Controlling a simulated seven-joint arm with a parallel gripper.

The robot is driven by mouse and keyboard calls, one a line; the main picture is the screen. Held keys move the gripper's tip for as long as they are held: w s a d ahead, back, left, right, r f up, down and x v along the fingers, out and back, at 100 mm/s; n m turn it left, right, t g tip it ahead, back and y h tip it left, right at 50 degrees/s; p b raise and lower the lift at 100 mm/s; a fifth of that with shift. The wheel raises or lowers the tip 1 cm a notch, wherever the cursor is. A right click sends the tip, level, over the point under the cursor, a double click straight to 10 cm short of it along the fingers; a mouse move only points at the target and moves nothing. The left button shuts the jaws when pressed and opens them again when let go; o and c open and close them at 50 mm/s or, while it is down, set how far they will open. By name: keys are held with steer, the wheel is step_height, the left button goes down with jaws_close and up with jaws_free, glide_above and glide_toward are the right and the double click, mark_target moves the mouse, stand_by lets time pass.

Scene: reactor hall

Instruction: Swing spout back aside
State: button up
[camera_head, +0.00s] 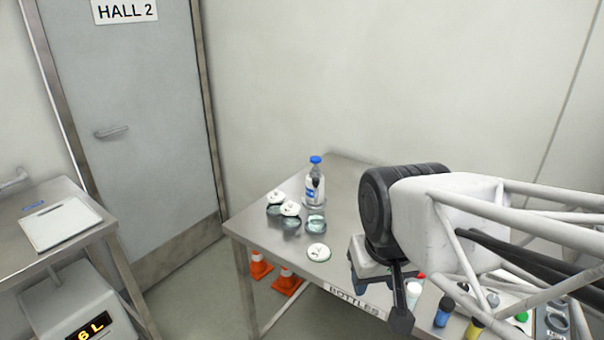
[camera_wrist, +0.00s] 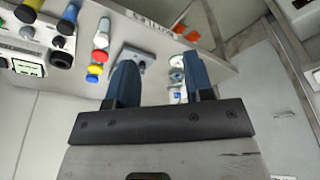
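A short grey pipe end (camera_head: 14,180), which may be the spout, shows at the far left edge of the head view, above the left steel table. Most of it is cut off by the frame, so I cannot tell its full shape or direction. My gripper (camera_wrist: 158,75) is open in the wrist view, its two blue fingers apart with nothing held between them. In the head view, my gripper (camera_head: 382,295) hangs above the front of the bottle table, partly hidden by my wrist and far from the pipe.
The bottle table (camera_head: 345,185) carries a blue-capped bottle (camera_head: 315,185), glass jars, a white round lid (camera_head: 319,252) and several coloured containers at right. The left table (camera_head: 60,195) holds a white board (camera_head: 60,224). A box reading "6 L" (camera_head: 88,327) stands below. Orange cones (camera_head: 287,281) stand under the bottle table.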

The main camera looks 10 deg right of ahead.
steer(key=w+r, duration=0.4)
steer(key=w, duration=0.7)
steer(key=m+g, duration=0.1)
steer(key=g, duration=0.2)
glide_above(316, 179)
steer(key=f, duration=0.4)
steer(key=shift+s, duration=0.4)
steer(key=shift+w+f, duration=0.2)
steer(key=shift+w, duration=0.4)
steer(key=shift+f, duration=0.15)
steer(key=shift+f, duration=3.75)
jaws_close()
